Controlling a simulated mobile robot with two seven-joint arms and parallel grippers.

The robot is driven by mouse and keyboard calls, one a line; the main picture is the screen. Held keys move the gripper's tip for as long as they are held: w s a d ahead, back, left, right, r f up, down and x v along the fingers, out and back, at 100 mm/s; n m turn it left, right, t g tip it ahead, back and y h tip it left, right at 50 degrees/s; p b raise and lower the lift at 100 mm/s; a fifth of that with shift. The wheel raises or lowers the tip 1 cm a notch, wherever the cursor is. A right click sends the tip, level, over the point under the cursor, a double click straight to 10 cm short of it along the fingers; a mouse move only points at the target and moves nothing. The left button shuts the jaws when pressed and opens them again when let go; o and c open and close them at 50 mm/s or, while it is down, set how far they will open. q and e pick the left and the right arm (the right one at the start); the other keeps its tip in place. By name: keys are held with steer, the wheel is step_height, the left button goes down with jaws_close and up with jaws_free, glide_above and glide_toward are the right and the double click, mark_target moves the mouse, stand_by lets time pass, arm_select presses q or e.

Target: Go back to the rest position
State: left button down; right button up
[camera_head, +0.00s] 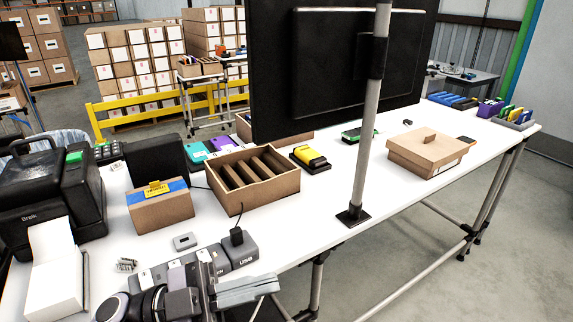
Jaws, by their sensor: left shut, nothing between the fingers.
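My left gripper (250,290) is at the bottom of the view, near the front edge of the white table (330,215). Its grey fingers are together with nothing between them. It is in front of the grey block marked USB (240,250); whether it touches anything there I cannot tell. My right gripper is out of view.
An open divided carton (252,195) and a taped carton (160,210) stand near the table's middle. A metal post (368,120) carries a black monitor (330,60). A closed carton (428,155) lies to the right. A black printer (55,180) stands left.

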arm_select(q)
steer(key=w+a+f+n+t+y, duration=0.3)
steer(key=a+f+n+t+y, duration=0.2)
steer(key=f+n+t+y, duration=0.3)
steer(key=w+a+f+n+t+y, duration=0.2)
steer(key=a+f+n+t+y, duration=0.5)
steer(key=n, duration=0.3)
steer(key=s+a+f+n+g+y, duration=0.1)
steer(key=s+a+f+g+y, duration=0.1)
steer(key=s+f, duration=0.3)
steer(key=s+a+f+n+g+y, duration=0.1)
steer(key=s+f+g, duration=0.3)
steer(key=f, duration=0.8)
steer(key=shift+s+a+f+n+g+y, duration=0.35)
steer(key=shift+s+a+y, duration=0.3)
steer(key=shift+s, duration=0.35)
